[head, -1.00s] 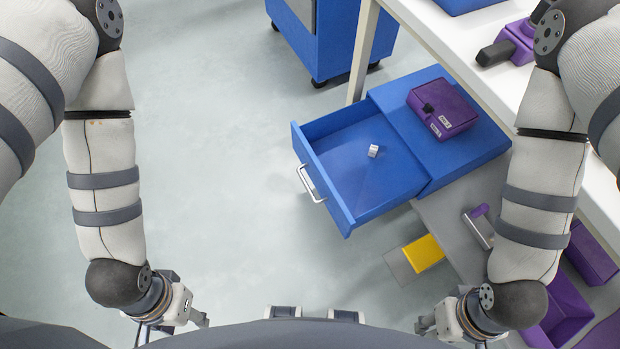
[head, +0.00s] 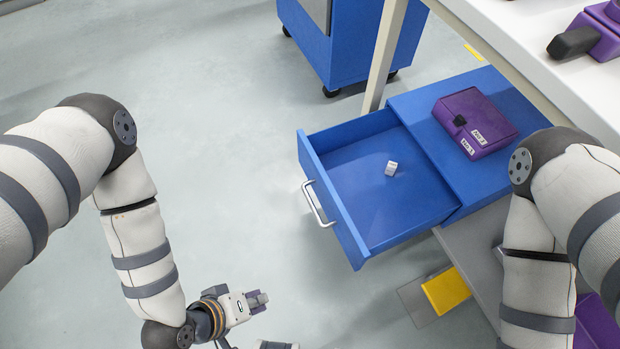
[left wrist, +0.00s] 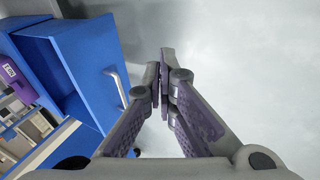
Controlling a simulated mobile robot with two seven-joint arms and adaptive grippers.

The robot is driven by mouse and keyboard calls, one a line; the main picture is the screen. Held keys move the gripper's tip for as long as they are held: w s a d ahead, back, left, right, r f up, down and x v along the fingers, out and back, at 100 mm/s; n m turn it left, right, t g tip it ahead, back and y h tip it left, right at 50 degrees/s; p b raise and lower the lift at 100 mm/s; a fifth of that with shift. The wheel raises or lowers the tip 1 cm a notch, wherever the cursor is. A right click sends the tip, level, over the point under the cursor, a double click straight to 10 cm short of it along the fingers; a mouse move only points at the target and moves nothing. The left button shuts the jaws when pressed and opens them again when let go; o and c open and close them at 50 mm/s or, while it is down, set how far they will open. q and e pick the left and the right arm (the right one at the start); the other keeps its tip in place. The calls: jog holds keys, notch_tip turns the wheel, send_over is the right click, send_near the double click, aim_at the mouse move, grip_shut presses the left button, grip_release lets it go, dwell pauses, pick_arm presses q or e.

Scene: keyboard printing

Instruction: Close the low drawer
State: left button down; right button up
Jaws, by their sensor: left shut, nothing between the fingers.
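The blue low drawer (head: 375,190) stands pulled out of its blue cabinet (head: 410,100) under the table. A metal handle (head: 318,204) is on its front, and a small white block (head: 391,168) lies inside. My left gripper (head: 262,299) is shut and empty, below and left of the drawer front, apart from it. In the left wrist view, the shut fingers (left wrist: 164,90) are to the right of the drawer handle (left wrist: 117,86), with a gap between. My right gripper is out of the head view; only its arm shows at the right.
A purple box (head: 475,122) sits on the cabinet top. A white table (head: 520,60) stands above on the right, with a leg behind the cabinet. Another blue cabinet on wheels (head: 345,45) is at the back. A yellow piece (head: 446,290) lies low. The floor at left is clear.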

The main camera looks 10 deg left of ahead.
pick_arm(q)
jog(key=w+d+f+n+t+b, duration=0.25)
jog(key=w+f+t+b, duration=0.2)
jog(key=w+f, duration=0.35)
jog(key=n+t+b, duration=0.7)
jog(key=t+b, duration=0.2)
jog(key=b, duration=0.1)
send_near(308, 152)
jog(key=w+a, duration=0.2)
jog(key=a, duration=0.1)
jog(key=w+d, duration=0.1)
jog(key=d, duration=0.1)
jog(key=w+d+b, duration=0.1)
jog(key=w, duration=0.1)
jog(key=shift+d+f, duration=0.15)
jog(key=shift+d, duration=0.2)
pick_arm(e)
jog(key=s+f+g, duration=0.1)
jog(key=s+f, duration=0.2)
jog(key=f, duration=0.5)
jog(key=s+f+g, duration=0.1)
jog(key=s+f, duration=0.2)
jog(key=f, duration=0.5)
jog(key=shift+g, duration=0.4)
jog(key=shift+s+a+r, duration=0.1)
pick_arm(q)
jog(key=shift+d, duration=0.1)
